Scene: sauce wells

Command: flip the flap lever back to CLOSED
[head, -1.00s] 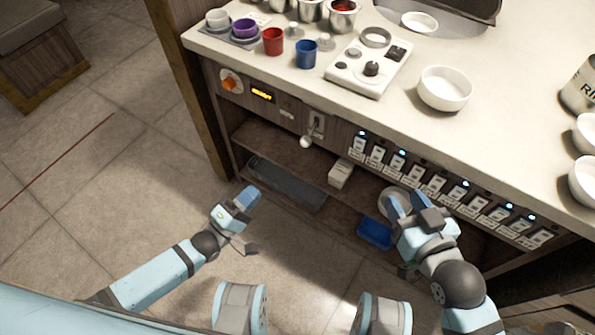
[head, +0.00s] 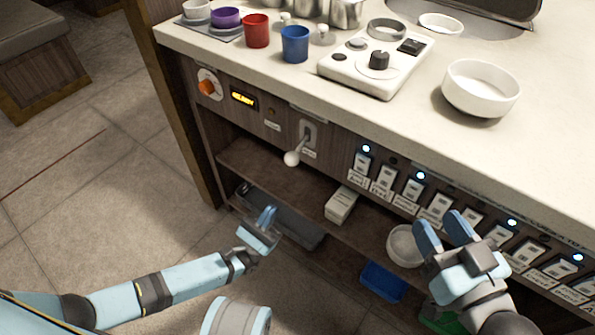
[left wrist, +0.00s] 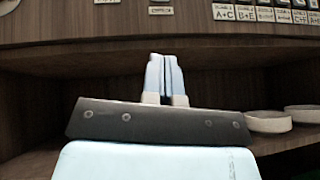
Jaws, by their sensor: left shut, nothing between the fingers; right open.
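The flap lever (head: 292,158) is a white-knobbed handle on a pale plate in the counter's front panel, left of the switch row. Its knob hangs down and outward from the plate. My left gripper (head: 267,217) is shut and empty, below and left of the lever, in front of the open shelf. Its closed blue fingers also show in the left wrist view (left wrist: 164,78), with the shelf behind. My right gripper (head: 447,229) is open and empty in front of the switch row. The lettering by the lever is too small to read.
An orange knob (head: 207,87) and a lit display (head: 244,98) sit left of the lever. A row of labelled switches (head: 440,207) runs to its right. Cups stand on the counter above.

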